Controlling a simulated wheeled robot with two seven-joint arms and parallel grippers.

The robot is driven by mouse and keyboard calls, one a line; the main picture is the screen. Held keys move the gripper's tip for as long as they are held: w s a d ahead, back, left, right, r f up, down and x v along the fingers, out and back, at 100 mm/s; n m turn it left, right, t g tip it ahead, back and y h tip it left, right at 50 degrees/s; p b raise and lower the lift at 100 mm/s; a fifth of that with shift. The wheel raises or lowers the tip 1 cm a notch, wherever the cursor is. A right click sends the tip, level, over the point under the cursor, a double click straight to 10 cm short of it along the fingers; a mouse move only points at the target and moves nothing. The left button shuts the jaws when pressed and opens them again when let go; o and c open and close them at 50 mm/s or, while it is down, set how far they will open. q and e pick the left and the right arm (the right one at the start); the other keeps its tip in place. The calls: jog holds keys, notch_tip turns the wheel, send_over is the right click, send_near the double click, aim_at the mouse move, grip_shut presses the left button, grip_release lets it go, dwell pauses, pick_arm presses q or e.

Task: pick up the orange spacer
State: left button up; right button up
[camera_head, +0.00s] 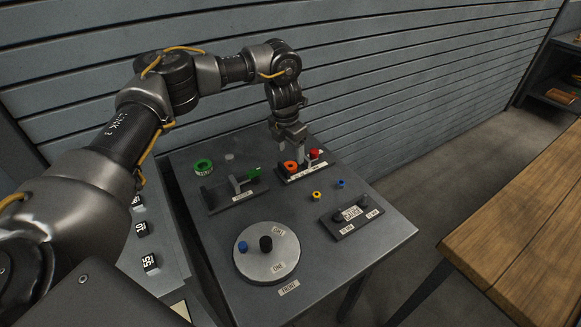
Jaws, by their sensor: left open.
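The orange spacer (290,166) is a small orange ring at the left part of a dark labelled holder (303,174) near the back right of the grey table. I cannot tell whether a finger touches the spacer. My right gripper is not in view.
The grey table (375,228) also bears a green ring (203,166), a dark stand with a green piece (253,173), a yellow ring (317,195), a blue piece (340,184), a labelled block (351,214) and a round disc (266,268). A wooden bench (525,215) stands right.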

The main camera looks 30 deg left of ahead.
aim_at(290, 162)
pick_arm(q)
jog(key=shift+w+a+f+p, duration=0.1)
jog(key=shift+f+p, duration=0.4)
jog(key=shift+f, duration=0.65)
jog(key=shift+w+a+f+p, duration=0.1)
jog(key=shift+f+p, duration=0.35)
jog(key=shift+f, duration=1.2)
jog(key=c, duration=1.2)
jog(key=shift+o, duration=0.2)
jog(key=shift+w+r+b, duration=0.1)
jog(key=shift+r+b, duration=0.25)
jog(key=shift+r, duration=0.1)
notch_tip(290, 162, up, 2)
jog(key=shift+r+b, duration=0.15)
jog(key=shift+b, duration=0.45)
jog(key=s+r, duration=0.1)
jog(key=s+d+r, duration=0.1)
jog(key=r, duration=0.1)
jog(key=s+d+r, duration=0.1)
jog(key=r, duration=0.1)
jog(key=shift+s+r+b, duration=0.15)
jog(key=shift+s+b, duration=0.15)
jog(key=shift+s, duration=0.1)
jog(key=s+d+r+b, duration=0.1)
jog(key=s+d+r, duration=0.3)
jog(key=s, duration=0.4)
jog(key=shift+s+d+r, duration=0.25)
jog(key=shift+s+d, duration=0.05)
jog(key=shift+s, duration=0.1)
